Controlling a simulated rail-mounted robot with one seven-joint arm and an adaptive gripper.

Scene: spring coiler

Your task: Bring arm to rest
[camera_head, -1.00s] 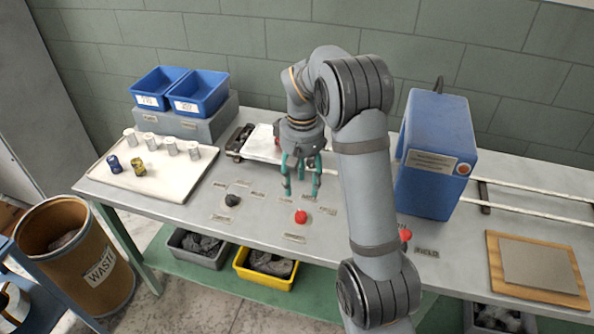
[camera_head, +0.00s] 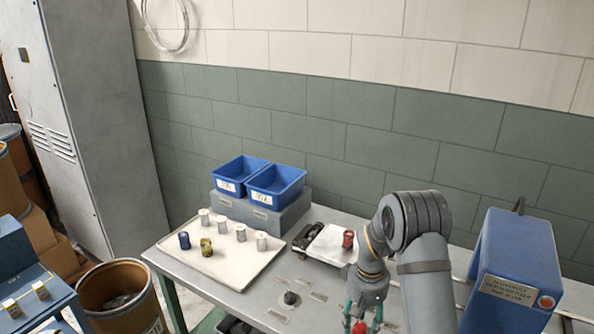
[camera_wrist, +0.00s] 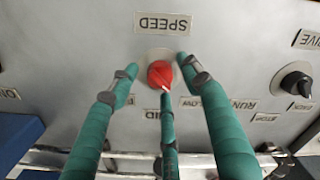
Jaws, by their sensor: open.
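My gripper (camera_head: 362,318) is at the bottom edge of the head view, its green fingers pointing down over the bench panel. In the wrist view its three fingers (camera_wrist: 160,76) are spread and open around a red knob (camera_wrist: 160,73) below a SPEED label. The knob has a light pointer mark; I cannot tell if any finger touches it. The red knob also shows in the head view (camera_head: 360,327), at the fingertips, partly cut off. Nothing is held. My arm is bent, reaching over the bench beside the blue machine.
A black knob (camera_wrist: 296,84) sits beside the red one. The blue machine housing (camera_head: 515,270) stands right of my arm. A white tray (camera_head: 215,262) with several spools, two blue bins (camera_head: 275,184) and a red spool (camera_head: 348,239) are to the left. A waste drum (camera_head: 118,290) stands beside the bench.

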